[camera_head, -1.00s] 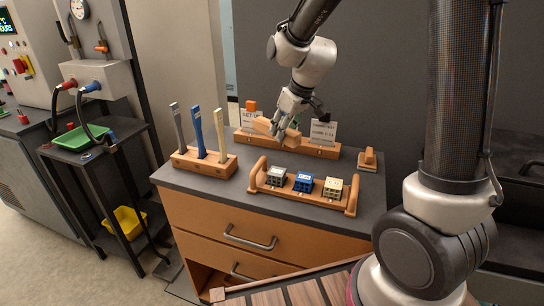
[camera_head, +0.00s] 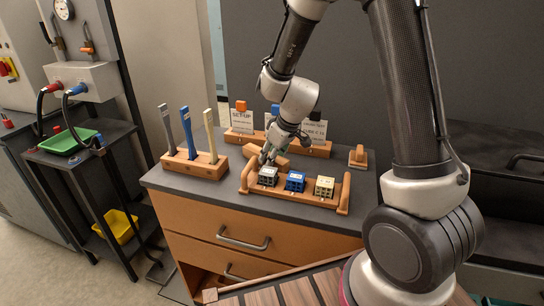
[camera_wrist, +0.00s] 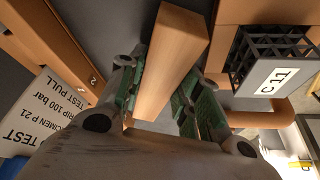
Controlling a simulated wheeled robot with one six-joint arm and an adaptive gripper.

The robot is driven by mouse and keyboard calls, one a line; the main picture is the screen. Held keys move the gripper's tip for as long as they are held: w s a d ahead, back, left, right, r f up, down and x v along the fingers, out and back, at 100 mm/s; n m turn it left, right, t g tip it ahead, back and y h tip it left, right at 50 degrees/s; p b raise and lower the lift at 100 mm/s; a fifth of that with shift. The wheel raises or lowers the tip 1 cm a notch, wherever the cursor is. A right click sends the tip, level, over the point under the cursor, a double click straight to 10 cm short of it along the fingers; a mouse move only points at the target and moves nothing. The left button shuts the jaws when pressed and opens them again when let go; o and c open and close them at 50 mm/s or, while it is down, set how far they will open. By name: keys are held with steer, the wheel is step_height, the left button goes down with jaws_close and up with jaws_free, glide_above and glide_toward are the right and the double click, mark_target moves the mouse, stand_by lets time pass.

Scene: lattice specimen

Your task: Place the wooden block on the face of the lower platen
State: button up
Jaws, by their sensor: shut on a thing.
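The wooden block (camera_wrist: 172,62), a plain light-brown bar, is between the green-padded fingers of my gripper (camera_wrist: 158,105) in the wrist view. My gripper is shut on it. In the head view my gripper (camera_head: 270,154) hangs over the counter behind the specimen tray, with the block (camera_head: 279,160) partly hidden by the fingers. Whether the block touches the counter cannot be told. I cannot make out the lower platen in either view.
A wooden tray (camera_head: 336,206) holds grey, blue and yellow lattice cubes close in front of my gripper. A wooden rack (camera_head: 190,164) with three upright strips stands left. A card holder (camera_head: 320,151) stands behind. A black cart (camera_head: 58,160) with a green tray (camera_head: 68,140) is at far left.

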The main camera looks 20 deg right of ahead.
steer(key=o, duration=0.8)
steer(key=shift+f, duration=0.1)
steer(key=v, duration=1.2)
steer(key=s+d+r+m+h, duration=0.1)
steer(key=s+d+r+m, duration=0.2)
steer(key=s+d+r, duration=0.3)
steer(key=s+r, duration=0.2)
steer(key=s, duration=0.3)
steer(key=shift+d+r, duration=0.3)
steer(key=shift+d, duration=0.05)
steer(key=shift+o, duration=0.2)
steer(key=s+d+r+m+h, duration=0.1)
steer(key=s+d, duration=0.4)
steer(key=s, duration=0.6)
steer(key=r+m, duration=0.1)
steer(key=m, duration=0.1)
steer(key=shift+s+d+r+m+t, duration=0.25)
steer(key=shift+s+m+t, duration=0.05)
steer(key=shift+s, duration=0.05)
steer(key=shift+s+d+h, duration=0.15)
steer(key=shift+s+h, duration=0.15)
